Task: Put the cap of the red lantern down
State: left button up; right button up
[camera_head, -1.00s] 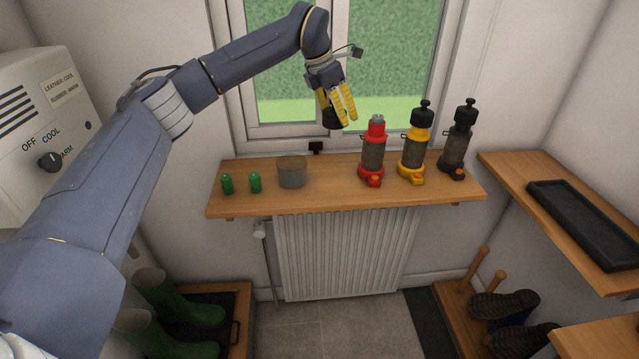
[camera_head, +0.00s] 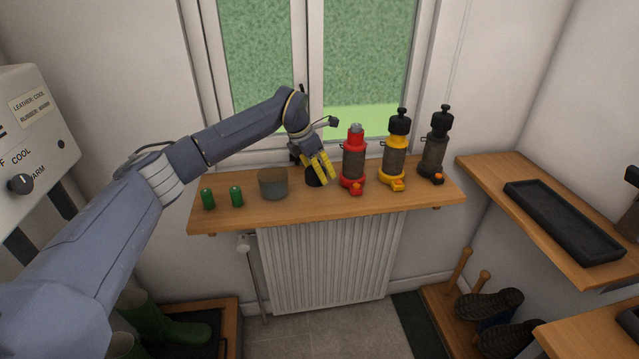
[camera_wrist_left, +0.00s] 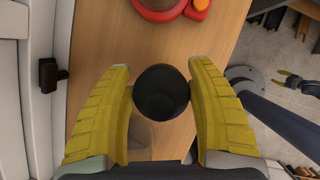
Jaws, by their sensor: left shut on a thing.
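The red lantern (camera_head: 354,158) stands upright on the wooden window shelf, its top bare of a black cap. My left gripper (camera_head: 318,170) is shut on the black cap (camera_head: 314,180), just left of the red lantern at shelf level. In the left wrist view the cap (camera_wrist_left: 162,92) sits between the yellow fingers, with the red lantern's base (camera_wrist_left: 165,8) at the top edge. I cannot tell whether the cap touches the shelf. My right gripper (camera_wrist_left: 290,79) shows small at the right of the left wrist view; its opening is unclear.
A grey tub (camera_head: 273,184) stands left of the cap, with two green cylinders (camera_head: 208,199) (camera_head: 236,196) further left. A yellow lantern (camera_head: 394,160) and a black lantern (camera_head: 434,155), both capped, stand right. The shelf's front strip (camera_head: 300,207) is clear.

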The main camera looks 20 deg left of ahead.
aim_at(324, 191)
pick_arm(q)
jog(key=shift+f, duration=2.25)
jog(key=shift+f, duration=0.1)
jog(key=o, duration=1.1)
jog(key=shift+c, duration=0.2)
